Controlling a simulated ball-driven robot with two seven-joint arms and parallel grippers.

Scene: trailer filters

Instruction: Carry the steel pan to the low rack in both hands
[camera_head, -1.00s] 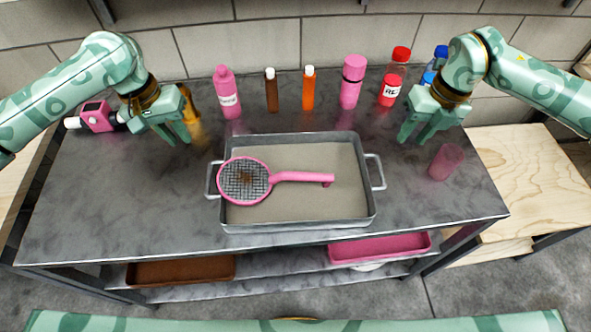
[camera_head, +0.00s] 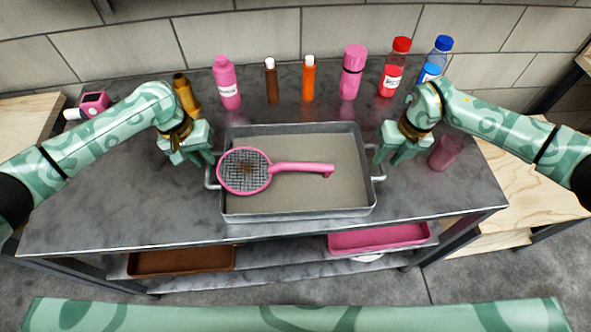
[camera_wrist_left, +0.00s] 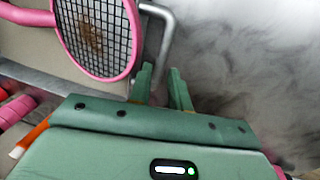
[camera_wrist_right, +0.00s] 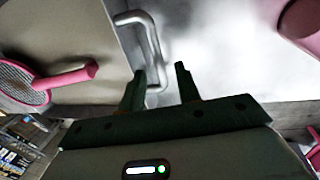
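The steel pan (camera_head: 298,215) is a shallow rectangular tray flat on the grey table, with a looped handle at each short side. A pink sieve-like tool (camera_head: 243,171) with a dark mesh lies in it. My left gripper (camera_head: 207,162) is open at the left handle; in the left wrist view the handle (camera_wrist_left: 169,30) reaches toward the gap between the fingers (camera_wrist_left: 162,76). My right gripper (camera_head: 386,160) is open at the right handle; in the right wrist view the handle (camera_wrist_right: 157,50) shows between the fingers (camera_wrist_right: 160,74). I cannot tell which surface is the low rack.
Bottles stand along the back, including a pink one (camera_head: 227,84) and a red-capped one (camera_head: 393,68). A pink cup (camera_head: 445,152) is close to my right gripper. A lower shelf holds a brown tray (camera_head: 181,262) and a pink tray (camera_head: 378,241). A wooden surface (camera_head: 515,190) is at right.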

